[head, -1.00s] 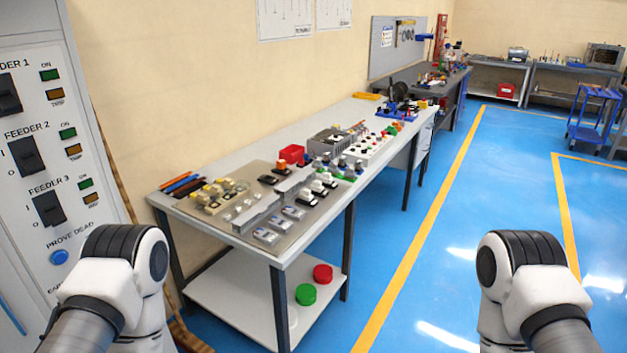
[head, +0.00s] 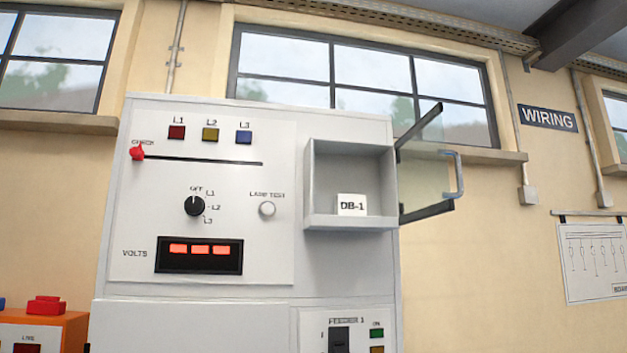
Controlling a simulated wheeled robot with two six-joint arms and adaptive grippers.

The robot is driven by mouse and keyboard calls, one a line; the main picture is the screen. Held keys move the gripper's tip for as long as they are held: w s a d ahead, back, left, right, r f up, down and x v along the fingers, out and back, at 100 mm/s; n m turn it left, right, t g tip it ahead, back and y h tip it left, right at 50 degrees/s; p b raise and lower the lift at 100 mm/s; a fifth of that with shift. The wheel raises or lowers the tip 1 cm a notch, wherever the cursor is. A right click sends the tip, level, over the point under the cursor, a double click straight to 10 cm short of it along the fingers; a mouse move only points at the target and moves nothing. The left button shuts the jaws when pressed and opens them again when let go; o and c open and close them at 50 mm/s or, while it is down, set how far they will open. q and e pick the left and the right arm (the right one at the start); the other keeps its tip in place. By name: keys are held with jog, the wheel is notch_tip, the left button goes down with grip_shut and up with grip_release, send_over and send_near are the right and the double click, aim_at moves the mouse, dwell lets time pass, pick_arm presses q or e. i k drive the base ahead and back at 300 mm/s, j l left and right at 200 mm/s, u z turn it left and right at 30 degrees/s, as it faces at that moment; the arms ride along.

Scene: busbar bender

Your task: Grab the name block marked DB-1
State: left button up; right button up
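The white name block marked DB-1 (head: 352,204) stands upright in the small grey open-fronted box (head: 309,180) at the upper right of the panel, on the box's floor behind a low front lip. The box's clear door (head: 427,180) with a dark frame and a grey handle (head: 457,174) is swung open to the right. Neither of my grippers is in view.
The grey panel (head: 345,270) carries a rotary knob (head: 194,206), a red slider (head: 137,153), a lit volts display (head: 199,255) and a lamp test button (head: 267,209). An orange box (head: 68,330) with a red top stands at the lower left. The open door projects on the right.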

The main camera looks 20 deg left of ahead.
aim_at(350, 205)
jog(key=i+l+u, duration=0.2)
jog(key=l+u, duration=0.3)
jog(key=i+l+u, duration=0.15)
jog(key=l+u, duration=0.15)
jog(key=u, duration=0.2)
jog(key=l+u, duration=0.65)
jog(key=l, duration=1.1)
jog(key=k, duration=0.1)
